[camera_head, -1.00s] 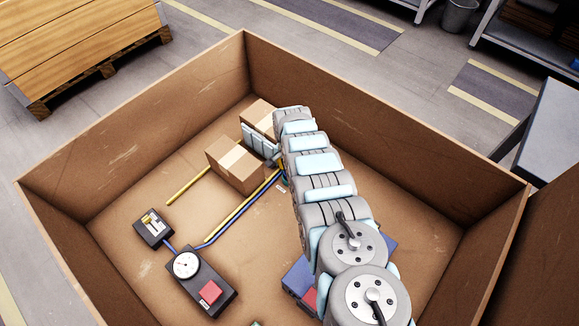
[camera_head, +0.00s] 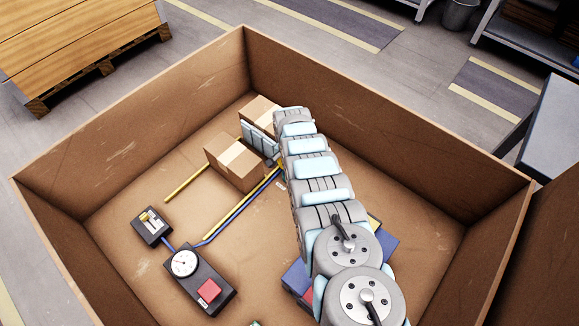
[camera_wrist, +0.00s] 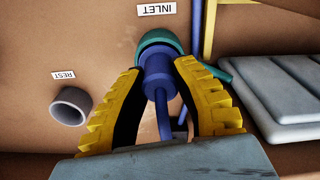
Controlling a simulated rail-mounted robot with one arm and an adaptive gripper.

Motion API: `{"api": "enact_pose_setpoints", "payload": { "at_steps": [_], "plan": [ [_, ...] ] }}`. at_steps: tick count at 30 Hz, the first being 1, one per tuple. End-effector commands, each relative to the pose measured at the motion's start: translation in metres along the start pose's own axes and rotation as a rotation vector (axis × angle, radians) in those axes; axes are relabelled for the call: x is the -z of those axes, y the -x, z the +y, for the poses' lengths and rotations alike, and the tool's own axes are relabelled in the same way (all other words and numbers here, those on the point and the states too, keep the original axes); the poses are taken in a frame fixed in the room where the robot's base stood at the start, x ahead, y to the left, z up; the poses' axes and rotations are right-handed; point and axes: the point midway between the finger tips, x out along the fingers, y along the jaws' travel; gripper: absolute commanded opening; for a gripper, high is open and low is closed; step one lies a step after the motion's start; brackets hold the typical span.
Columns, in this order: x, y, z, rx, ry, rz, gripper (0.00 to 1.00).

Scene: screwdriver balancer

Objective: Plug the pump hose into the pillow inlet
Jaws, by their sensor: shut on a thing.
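In the wrist view, my gripper (camera_wrist: 158,95) has its yellow ribbed fingers shut on the blue plug end of the pump hose (camera_wrist: 158,70). The plug overlaps the lower part of the teal inlet ring (camera_wrist: 157,37), under the INLET label (camera_wrist: 156,9). I cannot tell how deep it sits in the ring. The grey ribbed pillow (camera_wrist: 285,95) lies to the right. In the head view, the pillow (camera_head: 259,140) stands between two cartons. The pump (camera_head: 200,279) has a gauge and a red button. My arm hides the gripper there.
A grey ring holder (camera_wrist: 71,106) beside the REST label (camera_wrist: 63,75) looks empty. Two cartons (camera_head: 235,165) flank the pillow. Yellow rails (camera_head: 187,185) lie on the crate floor. A small switch box (camera_head: 151,226) sits left of the pump. The brown crate wall (camera_head: 390,127) surrounds everything.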

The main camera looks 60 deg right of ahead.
Motion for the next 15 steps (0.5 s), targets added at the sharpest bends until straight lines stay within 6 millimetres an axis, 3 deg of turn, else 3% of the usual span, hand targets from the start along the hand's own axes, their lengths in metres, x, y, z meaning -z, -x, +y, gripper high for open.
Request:
{"api": "enact_pose_setpoints", "payload": {
  "at_steps": [9,10,12,15],
  "plan": [
    [-0.0001,-0.0012,0.0000,0.000,0.000,0.000,0.00],
    [0.0000,-0.0011,-0.0001,0.000,0.000,0.000,0.36],
    [0.0000,-0.0011,-0.0001,0.000,0.000,0.000,0.53],
    [-0.0001,-0.0013,0.0000,0.000,0.000,0.000,0.53]
  ]
}}
